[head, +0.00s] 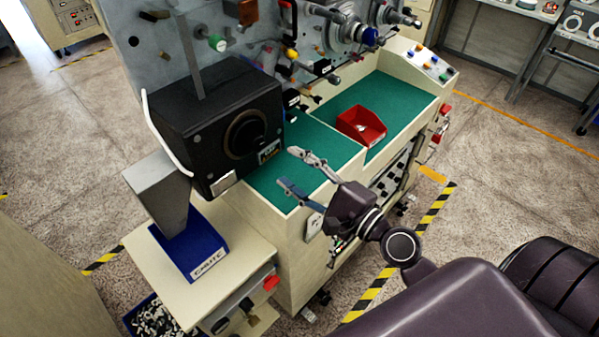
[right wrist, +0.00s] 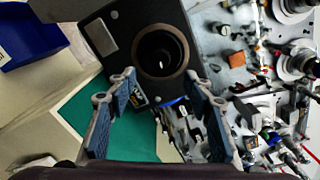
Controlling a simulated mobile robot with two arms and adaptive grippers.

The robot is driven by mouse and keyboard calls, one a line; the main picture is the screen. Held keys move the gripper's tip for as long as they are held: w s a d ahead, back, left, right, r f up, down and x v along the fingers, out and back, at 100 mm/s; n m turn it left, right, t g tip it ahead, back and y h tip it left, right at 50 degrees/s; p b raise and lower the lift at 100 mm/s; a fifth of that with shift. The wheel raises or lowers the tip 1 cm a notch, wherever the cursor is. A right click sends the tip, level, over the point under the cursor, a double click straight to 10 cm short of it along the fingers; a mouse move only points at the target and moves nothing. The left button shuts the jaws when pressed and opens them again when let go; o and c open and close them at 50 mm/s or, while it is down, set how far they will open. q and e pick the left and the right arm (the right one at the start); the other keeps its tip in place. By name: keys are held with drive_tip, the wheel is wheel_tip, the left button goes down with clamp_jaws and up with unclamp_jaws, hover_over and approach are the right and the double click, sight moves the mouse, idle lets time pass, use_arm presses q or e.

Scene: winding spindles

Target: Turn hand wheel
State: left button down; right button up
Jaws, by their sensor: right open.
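A black box (head: 190,122) on the machine's left end carries a round black ring-shaped part (head: 246,132) with a dark centre. I cannot tell whether this is the hand wheel. Silver round discs (head: 343,27) with a blue knob (head: 370,37) sit higher on the grey panel. My right gripper (head: 287,168) is open and empty, above the green top and in front of the box. In the right wrist view the round part (right wrist: 162,54) shows beyond the open fingers (right wrist: 161,76), apart from them. My left gripper is not in view.
A red bin (head: 361,126) stands on the green worktop (head: 400,97). A blue tray (head: 194,250) with a grey chute stands on a cream side stand (head: 165,285) at lower left. Several levers and knobs stick out from the panel (head: 140,45).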

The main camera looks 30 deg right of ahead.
drive_tip(key=shift+s+d, duration=0.2)
drive_tip(key=shift+s, duration=0.45)
